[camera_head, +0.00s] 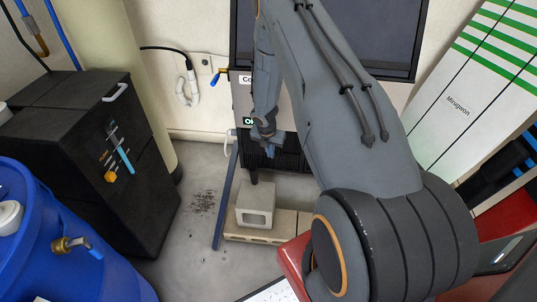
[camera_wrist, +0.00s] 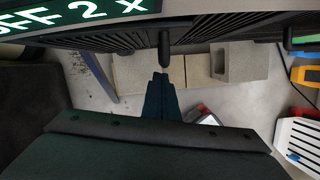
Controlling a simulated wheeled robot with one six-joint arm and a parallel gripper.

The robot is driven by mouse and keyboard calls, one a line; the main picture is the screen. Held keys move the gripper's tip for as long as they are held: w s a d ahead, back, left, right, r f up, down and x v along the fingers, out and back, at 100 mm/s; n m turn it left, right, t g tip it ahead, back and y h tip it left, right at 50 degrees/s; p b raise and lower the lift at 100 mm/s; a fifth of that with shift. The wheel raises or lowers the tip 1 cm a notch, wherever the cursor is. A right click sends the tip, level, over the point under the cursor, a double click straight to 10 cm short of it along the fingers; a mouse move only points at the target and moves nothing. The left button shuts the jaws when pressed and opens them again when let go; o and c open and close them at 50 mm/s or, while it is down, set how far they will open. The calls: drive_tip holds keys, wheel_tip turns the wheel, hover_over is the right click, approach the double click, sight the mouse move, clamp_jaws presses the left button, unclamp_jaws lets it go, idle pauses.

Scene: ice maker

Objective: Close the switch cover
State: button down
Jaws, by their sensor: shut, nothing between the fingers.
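The ice maker (camera_head: 242,105) stands at the back centre, largely hidden by my arm. Its front carries a lit OFF sign (camera_head: 250,121) above a dark grille (camera_head: 285,160). The sign also shows large at the top left of the wrist view (camera_wrist: 75,14). I cannot pick out the switch cover in either view. My gripper (camera_wrist: 161,76) is shut and empty, pointing up the wrist picture toward a dark rounded peg (camera_wrist: 164,48) at the machine's lower edge. I cannot tell whether they touch. In the head view my gripper is small and dark in front of the grille.
Concrete blocks (camera_head: 256,205) lie on the floor below the machine, beside a slanted blue-grey bar (camera_head: 226,200). A black cabinet (camera_head: 90,150) and a blue barrel (camera_head: 60,245) stand at left. A striped white board (camera_head: 470,90) leans at right. Some floor at centre left is clear.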

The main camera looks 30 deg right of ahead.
drive_tip(key=shift+w+d, duration=0.25)
drive_tip(key=s+a+r+m, duration=0.3)
drive_tip(key=s+a+r, duration=0.1)
drive_tip(key=r, duration=0.5)
drive_tip(key=s+a+r+m, duration=0.3)
drive_tip(key=s+a+r, duration=0.1)
drive_tip(key=r, duration=0.5)
drive_tip(key=s+a+r+m, duration=0.4)
drive_tip(key=s+m, duration=0.2)
drive_tip(key=s+a+r+m+y, duration=0.1)
drive_tip(key=s+a+r+m, duration=0.3)
drive_tip(key=s+m, duration=0.3)
drive_tip(key=s+a+r+m+g+y, duration=0.1)
drive_tip(key=s+a+r+m, duration=0.3)
drive_tip(key=s+r+m, duration=0.2)
drive_tip(key=shift+s+r+m, duration=0.15)
drive_tip(key=shift+s+m, duration=0.35)
drive_tip(key=shift+s, duration=0.25)
